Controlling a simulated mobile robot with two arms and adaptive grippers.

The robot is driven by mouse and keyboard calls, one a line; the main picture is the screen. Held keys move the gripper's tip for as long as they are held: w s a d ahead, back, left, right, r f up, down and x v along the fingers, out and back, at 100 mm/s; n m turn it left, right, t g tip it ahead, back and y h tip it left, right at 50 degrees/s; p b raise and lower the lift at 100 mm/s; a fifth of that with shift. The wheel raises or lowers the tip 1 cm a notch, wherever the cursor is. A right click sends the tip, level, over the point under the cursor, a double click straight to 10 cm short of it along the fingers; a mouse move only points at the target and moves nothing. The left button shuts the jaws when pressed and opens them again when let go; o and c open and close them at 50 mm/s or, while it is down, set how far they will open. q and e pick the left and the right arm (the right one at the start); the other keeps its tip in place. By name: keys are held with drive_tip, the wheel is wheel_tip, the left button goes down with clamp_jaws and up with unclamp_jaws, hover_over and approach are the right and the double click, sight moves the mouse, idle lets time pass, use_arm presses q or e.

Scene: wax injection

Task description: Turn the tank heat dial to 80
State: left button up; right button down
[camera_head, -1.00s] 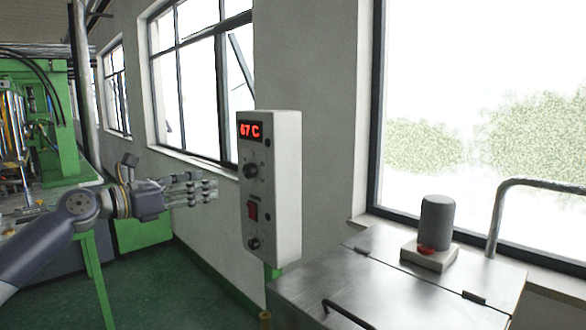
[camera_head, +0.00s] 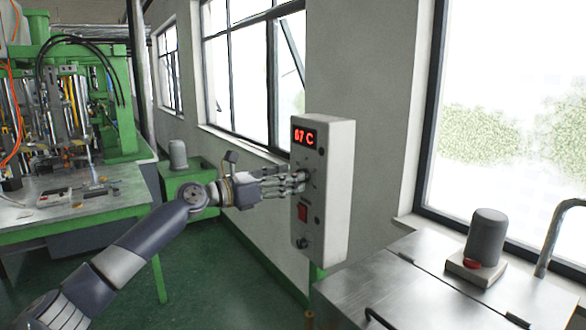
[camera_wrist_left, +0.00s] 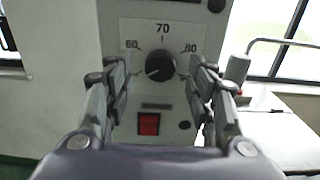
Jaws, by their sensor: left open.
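The white control box (camera_head: 335,205) stands by the wall, with a red display (camera_head: 304,138) that seems to read 67 C. The black tank heat dial (camera_wrist_left: 160,65) shows in the left wrist view, centred on a white scale marked 60, 70 and 80. Its pale mark points to the lower left, below 60. My left gripper (camera_head: 300,180) is open in front of the box. Its fingers stand on the left and right of the dial in the wrist view; I cannot tell whether they touch it. In the head view the fingers cover most of the dial.
A red switch (camera_wrist_left: 149,124) sits below the dial, with a small black knob (camera_head: 303,243) lower on the box. A metal tank lid (camera_head: 385,285) with a grey cylinder (camera_head: 486,238) is at right. A green machine (camera_head: 120,90) and workbench (camera_head: 100,198) are at left.

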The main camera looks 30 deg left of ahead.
use_arm(q)
drive_tip(key=shift+p+x, duration=0.3)
drive_tip(key=shift+x, duration=0.8)
drive_tip(key=c, duration=1.1)
drive_tip(key=shift+o, duration=0.2)
use_arm(e)
drive_tip(key=shift+w+a+r, duration=0.1)
drive_tip(key=shift+a+r, duration=0.4)
drive_tip(key=shift+a, duration=0.15)
drive_tip(key=shift+d, duration=0.25)
